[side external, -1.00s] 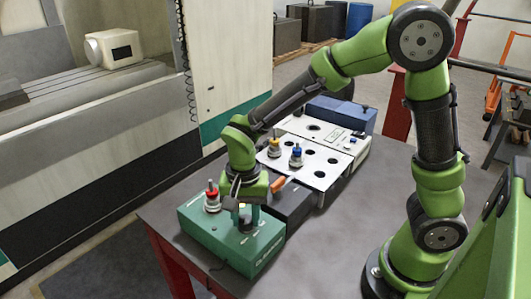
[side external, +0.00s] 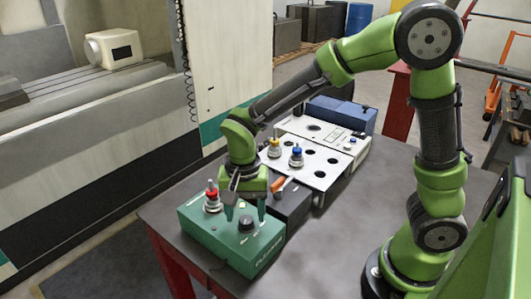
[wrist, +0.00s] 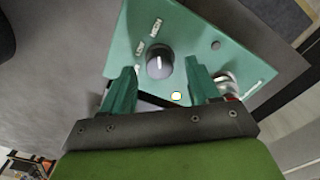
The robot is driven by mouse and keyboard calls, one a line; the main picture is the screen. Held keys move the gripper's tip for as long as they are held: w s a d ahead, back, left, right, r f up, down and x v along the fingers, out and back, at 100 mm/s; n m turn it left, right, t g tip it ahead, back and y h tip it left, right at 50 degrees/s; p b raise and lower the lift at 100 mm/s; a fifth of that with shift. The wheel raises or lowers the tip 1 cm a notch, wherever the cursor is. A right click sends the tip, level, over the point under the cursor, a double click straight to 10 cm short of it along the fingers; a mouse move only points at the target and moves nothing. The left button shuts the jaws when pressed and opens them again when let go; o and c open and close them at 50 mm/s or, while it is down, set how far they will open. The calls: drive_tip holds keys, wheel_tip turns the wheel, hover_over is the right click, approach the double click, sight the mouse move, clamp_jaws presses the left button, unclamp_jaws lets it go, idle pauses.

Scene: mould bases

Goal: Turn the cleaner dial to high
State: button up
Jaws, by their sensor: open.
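The cleaner is a green box (side external: 205,232) at the table's front left corner. Its black dial (side external: 246,223) has a white pointer line and also shows in the wrist view (wrist: 160,64). There the line points up the picture, roughly toward the upper of two small white labels (wrist: 156,28); the other label (wrist: 140,48) lies lower left. I cannot read the labels surely. My gripper (side external: 245,212) is open and empty just above the dial, its green fingers apart on either side and clear of it.
A red-topped knob (side external: 212,196) stands on the box, left of my gripper. Behind are a dark box with an orange-handled lever (side external: 278,185) and a white holed panel (side external: 318,178) with yellow and blue knobs.

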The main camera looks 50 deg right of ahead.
sight(245, 218)
wheel_tip(245, 218, up, 16)
drive_tip(key=shift+f, duration=0.2)
drive_tip(key=s+d+n+t+y, duration=0.2)
drive_tip(key=s+d+n+t, duration=0.4)
drive_tip(key=s, duration=0.4)
drive_tip(key=shift+d+f+n+t, duration=0.3)
drive_tip(key=shift+d+f+t, duration=0.25)
drive_tip(key=shift+d, duration=0.55)
